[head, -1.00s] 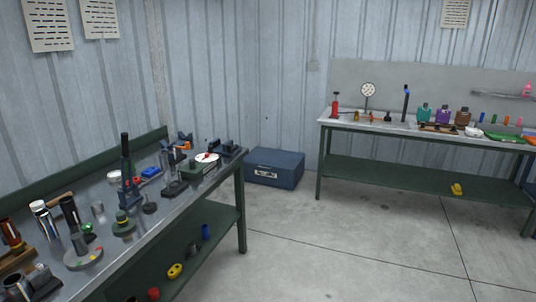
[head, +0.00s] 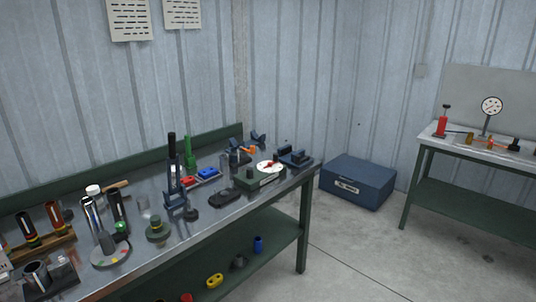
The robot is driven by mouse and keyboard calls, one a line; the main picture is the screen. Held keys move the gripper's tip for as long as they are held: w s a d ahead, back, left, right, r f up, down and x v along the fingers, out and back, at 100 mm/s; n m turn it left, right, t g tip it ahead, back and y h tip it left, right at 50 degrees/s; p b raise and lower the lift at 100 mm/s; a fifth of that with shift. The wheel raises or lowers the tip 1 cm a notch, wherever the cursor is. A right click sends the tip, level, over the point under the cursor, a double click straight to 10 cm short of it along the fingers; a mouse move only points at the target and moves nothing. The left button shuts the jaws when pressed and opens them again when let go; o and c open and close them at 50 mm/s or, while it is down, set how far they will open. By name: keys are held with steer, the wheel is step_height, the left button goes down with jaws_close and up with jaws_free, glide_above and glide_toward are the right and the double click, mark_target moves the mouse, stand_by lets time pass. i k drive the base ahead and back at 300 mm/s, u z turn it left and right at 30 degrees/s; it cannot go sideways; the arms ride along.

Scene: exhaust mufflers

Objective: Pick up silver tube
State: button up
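On the left workbench (head: 240,205), a shiny silver tube (head: 91,214) with dark bands stands upright near a grey round base (head: 110,255) with coloured dots. A second, shorter metallic tube (head: 37,275) stands on a dark block at the bench's near left. I cannot tell for sure which one is the silver tube of the task. A black cylinder (head: 117,208) stands close to the banded tube. My gripper is not in view.
A black-topped blue press-like tool (head: 173,170), a round dial device (head: 268,169) and small parts crowd the bench. Its lower shelf (head: 235,262) holds several small items. A blue box (head: 357,183) sits on the floor. Clear concrete floor (head: 360,255) lies right of the bench.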

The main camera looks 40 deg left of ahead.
mark_target(223, 162)
steer(key=u, duration=0.35)
steer(key=i, duration=1.8)
steer(key=u, duration=1)
steer(key=i, duration=1.3)
steer(key=u, duration=1.9)
steer(key=i, duration=0.75)
steer(key=u, duration=0.75)
